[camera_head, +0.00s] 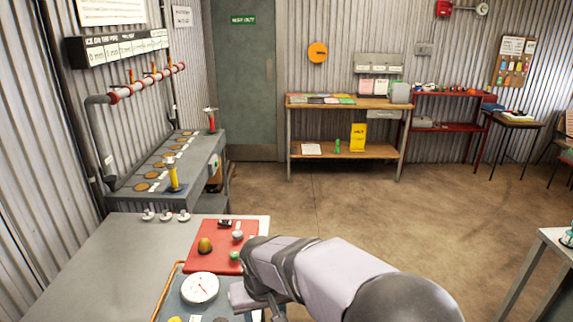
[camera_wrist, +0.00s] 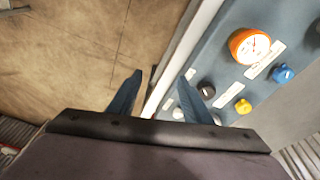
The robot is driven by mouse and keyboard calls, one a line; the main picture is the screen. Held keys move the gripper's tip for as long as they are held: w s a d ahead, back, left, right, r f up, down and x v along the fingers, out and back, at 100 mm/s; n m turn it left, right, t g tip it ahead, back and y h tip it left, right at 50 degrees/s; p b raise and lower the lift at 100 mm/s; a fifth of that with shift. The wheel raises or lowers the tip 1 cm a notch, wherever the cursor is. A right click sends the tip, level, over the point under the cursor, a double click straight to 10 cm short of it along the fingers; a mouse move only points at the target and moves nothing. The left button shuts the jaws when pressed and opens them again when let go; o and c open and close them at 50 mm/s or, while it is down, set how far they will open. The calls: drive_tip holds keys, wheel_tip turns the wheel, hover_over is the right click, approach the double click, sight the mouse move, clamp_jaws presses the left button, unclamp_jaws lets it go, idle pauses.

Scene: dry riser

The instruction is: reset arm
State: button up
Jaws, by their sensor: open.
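My arm (camera_head: 330,275) reaches in from the lower right, over the near edge of the grey bench. In the wrist view my gripper (camera_wrist: 158,90) is open, with two dark blue fingers apart and nothing between them. The gap lies over the pale edge of the bench, with floor to the left and a blue-grey panel (camera_wrist: 222,65) to the right. In the head view the gripper's fingers are hidden or too small to tell.
The panel carries an orange-rimmed gauge (camera_wrist: 250,46), a blue knob (camera_wrist: 283,75), a yellow knob (camera_wrist: 243,106) and a black knob (camera_wrist: 206,90). A red mat (camera_head: 197,264) with small parts lies behind the white dial (camera_head: 200,288). Open floor (camera_head: 450,215) lies right of the bench.

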drive_tip(key=s+d+f+m+g, duration=0.1)
drive_tip(key=s+d+f, duration=0.1)
drive_tip(key=s+d, duration=0.6)
drive_tip(key=s+d+f+m+g, duration=0.1)
drive_tip(key=s+d+f+m, duration=0.1)
drive_tip(key=s+d, duration=0.7)
drive_tip(key=d, duration=0.3)
drive_tip(key=shift+s+d+g, duration=0.15)
drive_tip(key=shift+s+g, duration=0.05)
drive_tip(key=shift+g, duration=0.1)
